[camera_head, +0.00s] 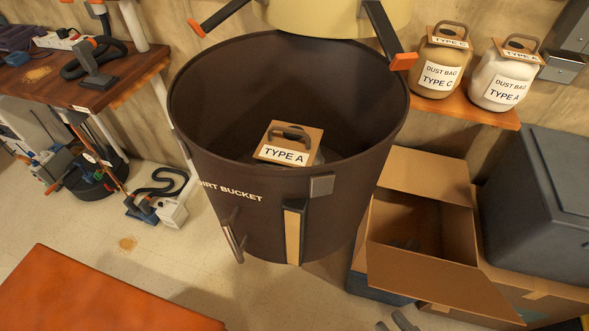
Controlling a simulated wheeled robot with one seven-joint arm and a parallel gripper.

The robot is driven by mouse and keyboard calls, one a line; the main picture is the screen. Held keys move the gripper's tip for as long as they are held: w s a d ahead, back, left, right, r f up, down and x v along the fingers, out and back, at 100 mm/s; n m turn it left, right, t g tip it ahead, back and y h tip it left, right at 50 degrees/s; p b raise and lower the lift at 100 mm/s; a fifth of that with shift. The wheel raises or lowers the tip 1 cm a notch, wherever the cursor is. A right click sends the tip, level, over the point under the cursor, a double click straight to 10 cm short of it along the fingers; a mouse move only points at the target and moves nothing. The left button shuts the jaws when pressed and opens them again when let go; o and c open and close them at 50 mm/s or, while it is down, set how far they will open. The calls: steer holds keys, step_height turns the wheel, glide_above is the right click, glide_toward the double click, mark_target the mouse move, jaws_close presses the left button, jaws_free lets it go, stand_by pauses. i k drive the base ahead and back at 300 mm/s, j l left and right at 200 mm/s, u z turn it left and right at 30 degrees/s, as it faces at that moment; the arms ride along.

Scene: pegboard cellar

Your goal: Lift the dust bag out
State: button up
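The dust bag is inside the large dark brown dirt bucket (340,214). Its brown collar (306,133) with a dark handle and a "TYPE A" label shows above the near part of the rim. A little of its grey body shows below the collar, and the rest is hidden by the bucket wall. The bucket is open, and a cream-coloured head (335,18) with orange-tipped clips is above its far rim. Two grey prongs at the bottom edge look like my gripper's fingertips (394,323). They are apart, with nothing seen between them, well below and right of the bag.
An open cardboard box (420,186) stands right of the bucket, beside a dark grey case (540,190). A shelf (480,109) holds a type C bag (439,68) and another type A bag (503,80). A cluttered workbench (110,82) is at left, and an orange surface (95,297) is at front left.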

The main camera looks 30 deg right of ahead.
mark_target(285, 145)
steer(key=k+j+u, duration=0.5)
steer(key=j, duration=0.2)
steer(key=k+j+u, duration=0.25)
steer(key=j, duration=0.15)
steer(key=i+l, duration=0.05)
steer(key=i, duration=0.05)
